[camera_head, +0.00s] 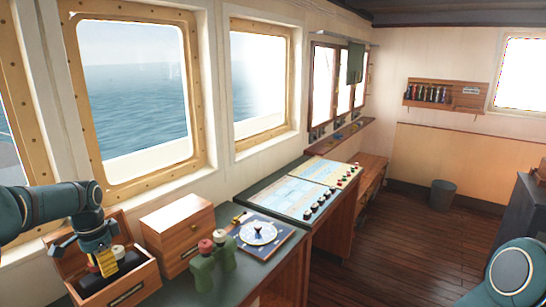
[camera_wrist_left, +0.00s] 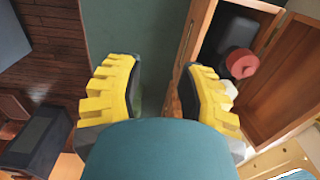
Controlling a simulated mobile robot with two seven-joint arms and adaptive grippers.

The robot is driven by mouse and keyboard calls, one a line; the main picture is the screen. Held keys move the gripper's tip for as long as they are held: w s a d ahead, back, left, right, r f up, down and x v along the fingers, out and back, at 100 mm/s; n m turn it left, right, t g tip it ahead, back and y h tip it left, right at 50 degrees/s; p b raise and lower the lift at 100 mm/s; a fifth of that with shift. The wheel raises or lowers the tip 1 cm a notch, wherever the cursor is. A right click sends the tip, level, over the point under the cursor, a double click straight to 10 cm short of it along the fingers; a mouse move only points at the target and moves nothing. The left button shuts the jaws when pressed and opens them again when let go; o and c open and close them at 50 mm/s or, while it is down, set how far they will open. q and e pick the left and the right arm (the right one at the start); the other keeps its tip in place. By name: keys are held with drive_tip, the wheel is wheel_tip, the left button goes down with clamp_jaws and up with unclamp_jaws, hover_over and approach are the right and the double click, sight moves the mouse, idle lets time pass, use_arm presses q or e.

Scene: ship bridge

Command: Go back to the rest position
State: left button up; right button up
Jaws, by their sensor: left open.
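My left gripper (camera_head: 107,262) hangs at the lower left of the head view, over an open wooden box (camera_head: 122,291) with dark contents. Its yellow fingers also show in the left wrist view (camera_wrist_left: 155,92). They are apart, with nothing visible held between them. In the wrist view, an open wooden box (camera_wrist_left: 272,118) lies to the right of the fingers, with a dark object and a red round top (camera_wrist_left: 242,63) in it. My right gripper is not in view; only a part of my right arm shows at the lower right of the head view.
A chart console (camera_head: 300,190) lies beyond. The wooden floor (camera_head: 400,240) is open, with a grey bin (camera_head: 443,195) farther back.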

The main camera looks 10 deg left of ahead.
use_arm(q)
drive_tip(key=w+d+f+t+h, duration=0.1)
drive_tip(key=w+d+f+h, duration=0.15)
drive_tip(key=d+f, duration=1)
drive_tip(key=s+d+f+n, duration=0.1)
drive_tip(key=s+d+f, duration=0.1)
drive_tip(key=d+f, duration=0.35)
drive_tip(key=s+d+f+n, duration=0.2)
drive_tip(key=d+f, duration=0.1)
drive_tip(key=d, duration=0.6)
drive_tip(key=s+d+f+n+t+h, duration=0.1)
drive_tip(key=s+d+f+n, duration=0.45)
drive_tip(key=s+d, duration=0.8)
wheel_tip(320, 180, down, 9)
drive_tip(key=s+a+m+b, duration=0.1)
drive_tip(key=b, duration=0.6)
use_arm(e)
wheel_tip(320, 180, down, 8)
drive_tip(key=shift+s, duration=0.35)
use_arm(q)
drive_tip(key=shift+s+h, duration=0.1)
drive_tip(key=shift+h, duration=0.15)
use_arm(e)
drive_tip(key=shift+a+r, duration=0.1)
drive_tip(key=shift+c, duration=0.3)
